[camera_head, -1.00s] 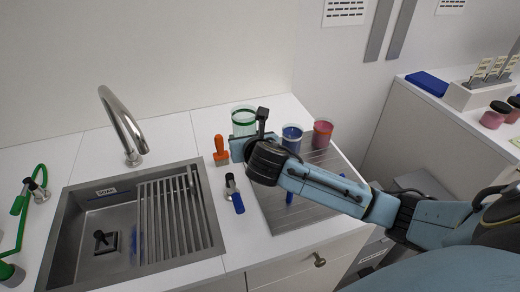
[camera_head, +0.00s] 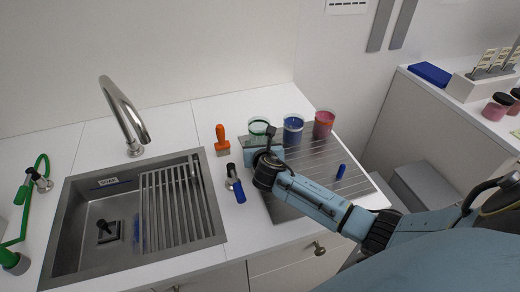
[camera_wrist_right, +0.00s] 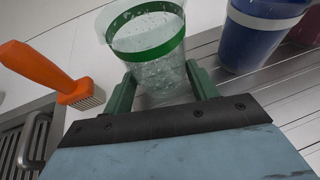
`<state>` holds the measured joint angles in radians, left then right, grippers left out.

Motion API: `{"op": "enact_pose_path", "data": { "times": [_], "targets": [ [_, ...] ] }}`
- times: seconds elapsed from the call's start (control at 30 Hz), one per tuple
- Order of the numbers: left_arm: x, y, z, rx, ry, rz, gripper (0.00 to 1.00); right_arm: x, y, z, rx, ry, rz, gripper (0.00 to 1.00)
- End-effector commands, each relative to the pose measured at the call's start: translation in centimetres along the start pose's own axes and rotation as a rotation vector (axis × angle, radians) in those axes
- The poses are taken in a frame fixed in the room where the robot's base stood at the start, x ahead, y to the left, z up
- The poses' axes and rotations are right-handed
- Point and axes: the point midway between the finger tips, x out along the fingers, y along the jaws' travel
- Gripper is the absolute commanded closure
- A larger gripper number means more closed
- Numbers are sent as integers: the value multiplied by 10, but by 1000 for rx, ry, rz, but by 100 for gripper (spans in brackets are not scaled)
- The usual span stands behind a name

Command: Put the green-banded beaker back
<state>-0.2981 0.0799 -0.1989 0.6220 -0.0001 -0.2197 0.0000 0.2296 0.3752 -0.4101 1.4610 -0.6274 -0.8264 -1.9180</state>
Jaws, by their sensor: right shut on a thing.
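The green-banded beaker (camera_head: 258,126) is clear glass with a green band near its rim. My right gripper (camera_head: 259,143) is shut on it from the front, and it looks upright. In the right wrist view the beaker (camera_wrist_right: 148,42) sits between the two green fingers (camera_wrist_right: 162,80). It is at the back left corner of the grey ribbed board (camera_head: 325,158), left of the blue beaker (camera_head: 293,130). Its lower part is hidden in the head view, and I cannot tell whether its base touches the board. My left gripper is not in view.
The red beaker (camera_head: 324,124) stands right of the blue one. An orange-handled brush (camera_head: 221,138) stands to the left on the counter. A blue-handled tool (camera_head: 238,190) is beside the sink (camera_head: 78,218). A small blue item (camera_head: 341,171) lies on the board's right part.

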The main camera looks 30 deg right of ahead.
Motion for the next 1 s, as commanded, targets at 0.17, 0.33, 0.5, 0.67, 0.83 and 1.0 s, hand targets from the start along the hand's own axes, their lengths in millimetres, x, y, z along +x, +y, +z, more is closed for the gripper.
{"op": "enact_pose_path", "data": {
  "times": [0.17, 0.33, 0.5, 0.67, 0.83, 1.0],
  "targets": [
    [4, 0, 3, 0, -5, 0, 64, 4, 1, -10, 1, -1, 2, 74],
    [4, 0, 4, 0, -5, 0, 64, 4, 0, -10, 0, -1, 1, 74],
    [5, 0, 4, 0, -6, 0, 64, 5, 0, -13, 0, 0, 0, 34],
    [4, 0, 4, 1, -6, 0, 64, 5, 0, -13, 0, 0, 0, 20],
    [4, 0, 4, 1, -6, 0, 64, 5, 0, -13, 0, 0, 1, 20],
    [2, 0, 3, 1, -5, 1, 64, 0, 0, -10, 0, 1, 1, 20]
  ]
}}
